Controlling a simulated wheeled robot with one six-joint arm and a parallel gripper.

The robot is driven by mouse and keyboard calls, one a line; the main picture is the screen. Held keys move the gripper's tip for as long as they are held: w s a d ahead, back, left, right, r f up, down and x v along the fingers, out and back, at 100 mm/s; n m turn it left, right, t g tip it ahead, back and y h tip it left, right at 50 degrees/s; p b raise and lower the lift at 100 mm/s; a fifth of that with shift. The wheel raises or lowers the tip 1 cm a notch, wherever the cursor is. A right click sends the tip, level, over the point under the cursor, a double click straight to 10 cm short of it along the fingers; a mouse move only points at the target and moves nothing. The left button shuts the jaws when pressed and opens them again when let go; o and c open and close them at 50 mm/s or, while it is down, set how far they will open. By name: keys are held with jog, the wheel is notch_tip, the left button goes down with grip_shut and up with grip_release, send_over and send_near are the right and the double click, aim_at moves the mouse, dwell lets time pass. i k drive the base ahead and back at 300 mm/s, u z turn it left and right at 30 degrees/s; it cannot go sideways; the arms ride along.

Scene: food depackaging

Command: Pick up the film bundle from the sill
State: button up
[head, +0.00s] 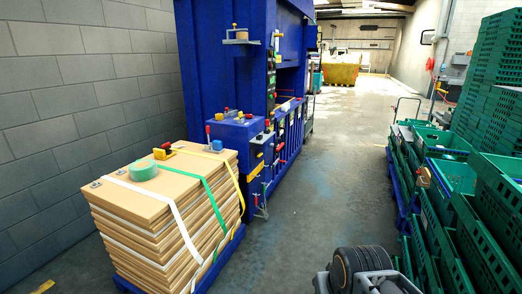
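A tall blue machine (222,60) stands left of centre. A sill-like ledge (289,106) runs along the lower edge of the opening in its right-hand face. Small red, yellow and pale items show at this ledge, too small to tell apart. I cannot make out a film bundle for certain. Part of my arm shows at the bottom edge, right of centre, well in front of the machine. My gripper's fingers are not in view, so I see nothing held.
A strapped stack of brown sheets (140,235) stands on a blue pallet (222,262) in front of the machine. Green crates (460,215) line the right side. The grey floor (325,190) between is clear. A yellow skip (341,75) stands far back.

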aim_at(285, 107)
jog(key=z, duration=0.05)
jog(key=i, duration=2.3)
jog(key=z, duration=0.8)
jog(key=i, duration=4.95)
jog(key=u, duration=4.2)
